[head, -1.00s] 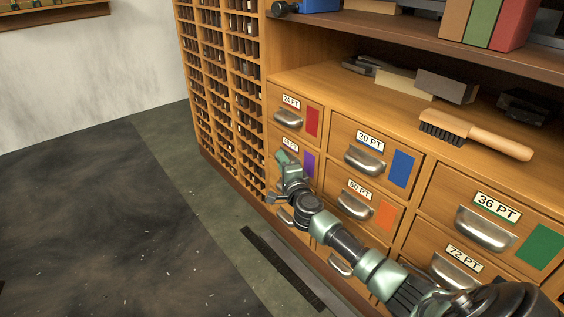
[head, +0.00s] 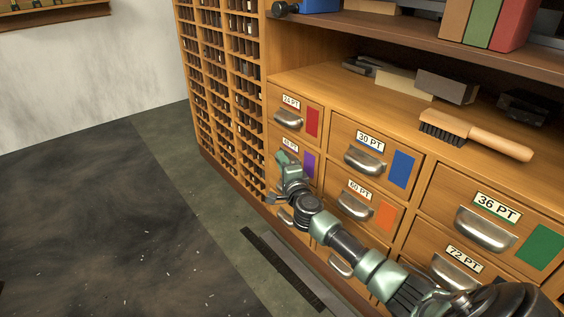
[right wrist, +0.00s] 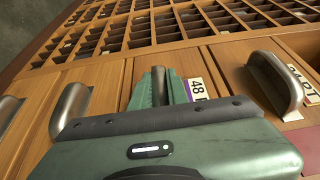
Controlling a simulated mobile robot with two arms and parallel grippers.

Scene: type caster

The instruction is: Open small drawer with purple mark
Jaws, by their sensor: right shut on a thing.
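The small drawer with the purple mark (head: 308,164) is in the head view, in the left column below the 24 PT drawer. Its front looks flush with its neighbours. My right gripper (head: 284,160) is at this drawer's front, shut on its handle. The handle is mostly hidden by the gripper in the head view. In the right wrist view a piece of the metal handle (right wrist: 158,82) shows at the fingers, beside the 48 label (right wrist: 197,89). My left gripper is not in view.
The 24 PT drawer with a red mark (head: 312,122) is just above. Drawers with a blue mark (head: 401,169) and an orange mark (head: 384,215) are to the right. A compartment rack (head: 220,90) stands to the left. The floor (head: 90,220) at left is clear.

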